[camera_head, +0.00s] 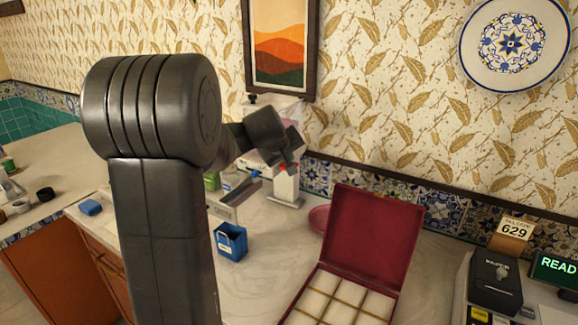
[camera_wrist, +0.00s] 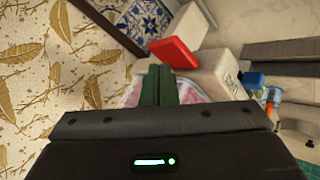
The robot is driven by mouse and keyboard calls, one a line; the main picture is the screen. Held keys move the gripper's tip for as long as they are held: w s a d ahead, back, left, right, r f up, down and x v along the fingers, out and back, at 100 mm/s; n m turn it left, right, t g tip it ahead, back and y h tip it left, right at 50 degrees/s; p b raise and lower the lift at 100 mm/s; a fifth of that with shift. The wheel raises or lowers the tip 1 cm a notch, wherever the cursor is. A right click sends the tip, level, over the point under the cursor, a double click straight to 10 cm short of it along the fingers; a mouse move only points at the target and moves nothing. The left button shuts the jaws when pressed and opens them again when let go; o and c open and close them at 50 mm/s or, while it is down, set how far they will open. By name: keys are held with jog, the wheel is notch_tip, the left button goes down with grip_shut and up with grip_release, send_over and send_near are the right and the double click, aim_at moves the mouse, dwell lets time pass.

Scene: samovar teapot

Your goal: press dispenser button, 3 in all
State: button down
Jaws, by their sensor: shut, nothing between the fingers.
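The white dispenser (camera_head: 286,188) stands on the counter by the wall, its upper part largely hidden behind my arm and gripper. Its red button (camera_head: 283,168) just shows beside my fingertips. In the wrist view the red button (camera_wrist: 175,54) is a flat red block in front of the white dispenser body (camera_wrist: 216,74). My gripper (camera_head: 291,160) is shut and empty, close by the button. In the wrist view my shut fingers (camera_wrist: 160,72) end just short of the red block in the picture; I cannot tell whether they touch it.
An open dark red box (camera_head: 372,235) with pale compartments lies on the counter to the right. A small blue container (camera_head: 231,242) stands in front of the dispenser. A pink-red dish (camera_head: 319,219) lies behind the box. A card printer (camera_head: 496,280) and a screen (camera_head: 556,268) are far right.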

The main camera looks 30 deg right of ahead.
jog(key=shift+f+b, duration=1.25)
jog(key=shift+f, duration=0.05)
dwell(0.9)
jog(key=shift+r, duration=0.15)
jog(key=shift+r+p, duration=1.25)
jog(key=shift+r, duration=0.35)
notch_tip(320, 180, up, 5)
jog(key=p, duration=0.4)
dwell(2.1)
